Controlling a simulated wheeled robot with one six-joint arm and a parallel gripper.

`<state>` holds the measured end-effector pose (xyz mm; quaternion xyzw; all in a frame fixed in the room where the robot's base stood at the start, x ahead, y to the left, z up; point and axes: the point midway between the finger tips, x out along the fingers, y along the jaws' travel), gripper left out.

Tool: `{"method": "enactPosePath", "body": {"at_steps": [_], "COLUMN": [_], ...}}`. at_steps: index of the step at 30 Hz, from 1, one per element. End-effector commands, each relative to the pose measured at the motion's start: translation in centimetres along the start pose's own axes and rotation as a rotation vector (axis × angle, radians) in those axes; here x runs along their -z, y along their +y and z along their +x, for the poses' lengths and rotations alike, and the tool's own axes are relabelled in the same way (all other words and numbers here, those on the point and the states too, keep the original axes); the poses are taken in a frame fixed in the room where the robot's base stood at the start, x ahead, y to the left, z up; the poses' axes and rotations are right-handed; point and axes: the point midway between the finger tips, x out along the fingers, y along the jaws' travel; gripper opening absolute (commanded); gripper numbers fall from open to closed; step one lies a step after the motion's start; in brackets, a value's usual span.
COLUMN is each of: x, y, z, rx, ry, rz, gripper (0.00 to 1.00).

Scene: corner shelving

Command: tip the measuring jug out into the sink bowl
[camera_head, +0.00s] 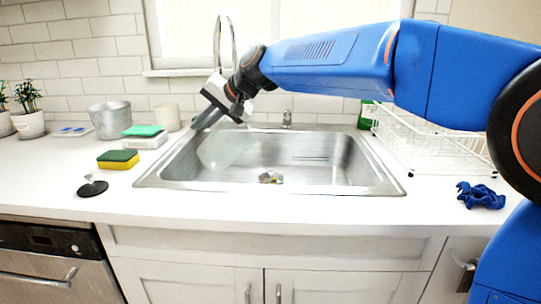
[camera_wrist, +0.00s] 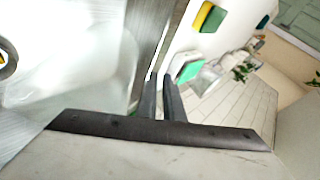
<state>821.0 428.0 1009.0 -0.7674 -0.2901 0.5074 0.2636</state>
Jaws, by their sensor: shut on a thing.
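My gripper (camera_head: 207,118) is over the back left rim of the steel sink bowl (camera_head: 330,172), pointing down and left. A clear, see-through shape, which looks like the measuring jug (camera_head: 217,150), shows faintly at the left end of the bowl below the gripper. It looks tilted, but its outline is hard to make out. In the wrist view the jug (camera_wrist: 88,55) is a pale, blurred clear body left of the fingers. My gripper (camera_wrist: 161,90) is nearly closed there, shut on what seems to be the jug's handle. I cannot tell whether anything is inside the jug.
A drain (camera_head: 270,177) with something yellowish lies in the bowl. On the left counter are a sponge (camera_head: 118,159), a black plug (camera_head: 92,186), a metal pot (camera_head: 108,120) and a beige cup (camera_head: 167,117). A wire rack (camera_head: 425,140) and blue cloth (camera_head: 480,195) are on the right.

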Motion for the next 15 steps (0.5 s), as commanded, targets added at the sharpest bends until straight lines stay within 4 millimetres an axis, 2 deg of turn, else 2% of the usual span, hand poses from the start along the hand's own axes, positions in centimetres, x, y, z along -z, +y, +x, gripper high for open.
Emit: {"method": "enactPosePath", "body": {"at_steps": [15], "x": [-1.9], "y": [1.0], "z": [4.0], "rx": [-0.208], "ry": [-0.027], "rz": [-0.092], "gripper": [0.00]}}
